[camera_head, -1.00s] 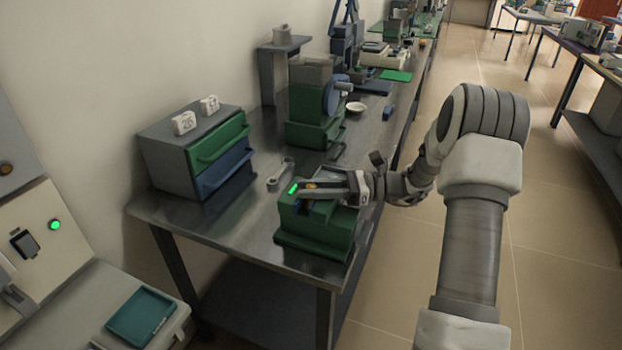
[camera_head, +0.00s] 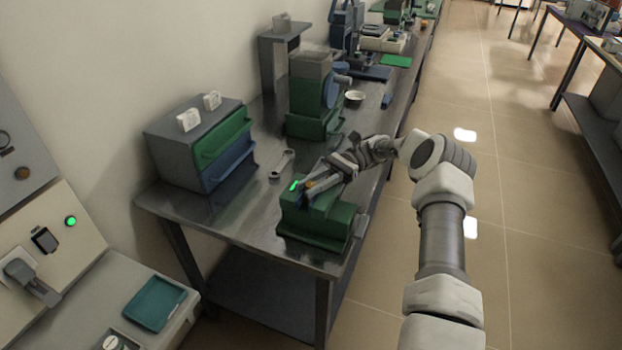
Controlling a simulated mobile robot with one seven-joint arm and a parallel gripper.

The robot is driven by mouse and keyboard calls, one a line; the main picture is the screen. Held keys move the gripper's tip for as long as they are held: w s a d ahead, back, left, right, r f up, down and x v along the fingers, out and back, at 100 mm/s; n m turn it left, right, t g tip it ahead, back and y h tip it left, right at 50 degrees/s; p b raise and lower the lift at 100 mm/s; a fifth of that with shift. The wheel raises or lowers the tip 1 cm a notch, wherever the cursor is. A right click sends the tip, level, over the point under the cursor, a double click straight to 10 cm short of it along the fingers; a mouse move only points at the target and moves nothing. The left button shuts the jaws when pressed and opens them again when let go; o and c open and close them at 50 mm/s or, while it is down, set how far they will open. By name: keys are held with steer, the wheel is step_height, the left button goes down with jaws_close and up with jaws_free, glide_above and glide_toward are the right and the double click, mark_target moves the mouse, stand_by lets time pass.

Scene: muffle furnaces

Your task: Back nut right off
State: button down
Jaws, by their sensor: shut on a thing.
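A green block-like fixture (camera_head: 316,231) stands at the near end of the metal bench. My gripper (camera_head: 312,186) is at the top of this fixture, its fingers pointing down and to the left. It is shut on a small brass-coloured piece (camera_head: 310,184), which looks like the nut. The fingers hide most of it, so I cannot tell whether it is still threaded on or clear. A lit green strip (camera_head: 295,185) shows on the fixture's top, left of the fingers.
A grey wrench (camera_head: 283,163) lies on the bench behind the fixture. A cabinet (camera_head: 180,150) with green and blue drawers stands to the left. A green machine (camera_head: 312,105) and a white bowl (camera_head: 355,96) stand farther back.

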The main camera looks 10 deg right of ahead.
steer(key=shift+n+g+h+p, duration=0.3)
steer(key=shift+n+g, duration=0.1)
steer(key=shift+g, duration=0.2)
steer(key=c, duration=0.6)
jaws_free()
steer(key=shift+a, duration=0.1)
steer(key=shift+c, duration=0.2)
